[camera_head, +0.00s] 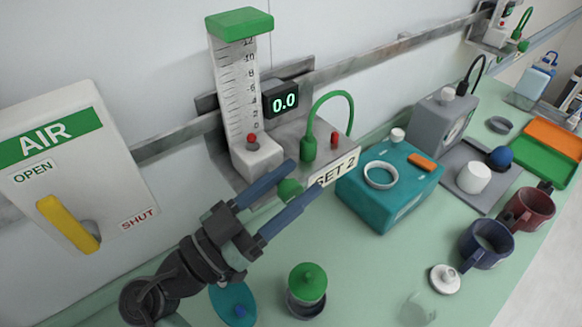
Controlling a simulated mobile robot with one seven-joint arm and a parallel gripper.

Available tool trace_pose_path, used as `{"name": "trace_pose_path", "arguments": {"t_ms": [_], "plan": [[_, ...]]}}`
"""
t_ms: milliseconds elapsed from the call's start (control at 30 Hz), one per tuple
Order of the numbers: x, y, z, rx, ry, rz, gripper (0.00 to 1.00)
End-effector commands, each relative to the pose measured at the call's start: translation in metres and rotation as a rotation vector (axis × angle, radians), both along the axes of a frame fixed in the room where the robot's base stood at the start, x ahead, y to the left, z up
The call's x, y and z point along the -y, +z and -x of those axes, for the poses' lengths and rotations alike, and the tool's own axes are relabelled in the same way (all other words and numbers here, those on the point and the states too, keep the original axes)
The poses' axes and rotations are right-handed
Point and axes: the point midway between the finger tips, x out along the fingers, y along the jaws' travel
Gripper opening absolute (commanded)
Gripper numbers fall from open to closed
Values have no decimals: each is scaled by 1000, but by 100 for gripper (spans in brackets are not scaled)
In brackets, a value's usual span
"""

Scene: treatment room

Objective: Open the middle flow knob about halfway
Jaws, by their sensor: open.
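The flowmeter (238,95) is a clear graduated tube with a green cap on a white base, fixed to the wall rail. Its red float (252,139) sits low in the tube. The display (284,101) beside it reads 0.0. A green knob (289,189) sticks out below the base. My gripper (306,180) is open, with one blue finger on each side of this knob. I cannot tell whether either finger touches it. A sign (334,167), partly hidden by the fingers, shows "ET 2".
An AIR box (62,165) with a yellow lever hangs at the left. A green hose (309,145) rises beside the flowmeter. A teal box (390,185), mugs (486,243) and a green-topped jar (307,285) stand on the counter. Another flowmeter (500,25) is far right.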

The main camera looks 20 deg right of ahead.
Motion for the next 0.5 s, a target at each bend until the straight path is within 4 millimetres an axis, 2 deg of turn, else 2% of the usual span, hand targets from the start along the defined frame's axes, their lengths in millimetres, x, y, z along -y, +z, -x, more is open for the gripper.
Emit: {"name": "trace_pose_path", "arguments": {"t_ms": [300, 500], "plan": [[0, 58, 1, 7, 0, -2, 55], [1, 86, 1, 3, -2, -1, 55]]}}
